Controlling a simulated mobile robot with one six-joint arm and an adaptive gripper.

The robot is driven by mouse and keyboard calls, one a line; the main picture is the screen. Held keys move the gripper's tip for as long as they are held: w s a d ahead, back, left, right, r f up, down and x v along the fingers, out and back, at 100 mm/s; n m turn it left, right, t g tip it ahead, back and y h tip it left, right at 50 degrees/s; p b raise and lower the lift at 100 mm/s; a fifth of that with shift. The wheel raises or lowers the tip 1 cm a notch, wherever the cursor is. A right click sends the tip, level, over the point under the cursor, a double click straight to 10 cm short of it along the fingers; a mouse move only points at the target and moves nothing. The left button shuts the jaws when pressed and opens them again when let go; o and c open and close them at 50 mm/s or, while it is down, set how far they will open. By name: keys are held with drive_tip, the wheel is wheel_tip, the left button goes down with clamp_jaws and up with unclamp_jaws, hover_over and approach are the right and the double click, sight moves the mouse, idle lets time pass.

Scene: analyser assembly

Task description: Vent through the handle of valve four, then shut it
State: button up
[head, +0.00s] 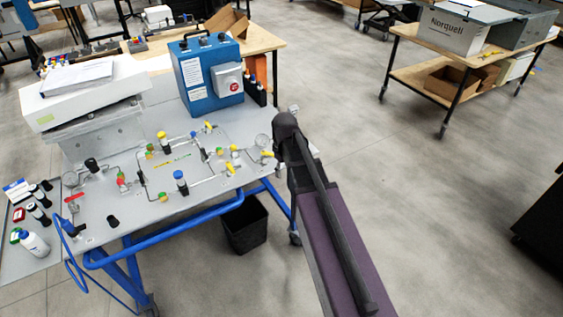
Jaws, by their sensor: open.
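The grey analyser panel (110,207) carries thin metal tubing, fittings and several small valves. Yellow handles show at the upper middle (209,125), lower right (230,168) and right edge (267,154). A red handle (74,197) lies at the left. No valve numbers are readable, so I cannot tell which is valve four or whether any valve is open. Round gauges stand at the right (262,141) and left (71,179). My dark arm reaches up to the panel's right edge. My gripper is not visible.
Small bottles (35,243) sit on a side tray at left. A black bin (245,226) stands below. Open floor (430,220) lies right.

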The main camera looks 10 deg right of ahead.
drive_tip(key=s+f+m+b, duration=0.2)
drive_tip(key=s, duration=0.4)
drive_tip(key=s+f+m+b, duration=0.2)
drive_tip(key=s+m, duration=0.1)
drive_tip(key=s, duration=0.4)
drive_tip(key=shift+f+m, duration=0.25)
drive_tip(key=shift+m, duration=0.05)
drive_tip(key=shift+w, duration=0.1)
wheel_tip(320, 180, up, 11)
drive_tip(key=n+p, duration=1.1)
hover_over(269, 154)
drive_tip(key=d, duration=0.1)
drive_tip(key=shift+d, duration=0.15)
drive_tip(key=shift+f+b, duration=0.25)
drive_tip(key=shift+b, duration=0.1)
wheel_tip(269, 154, down, 13)
drive_tip(key=b, duration=1.3)
drive_tip(key=shift+f, duration=0.2)
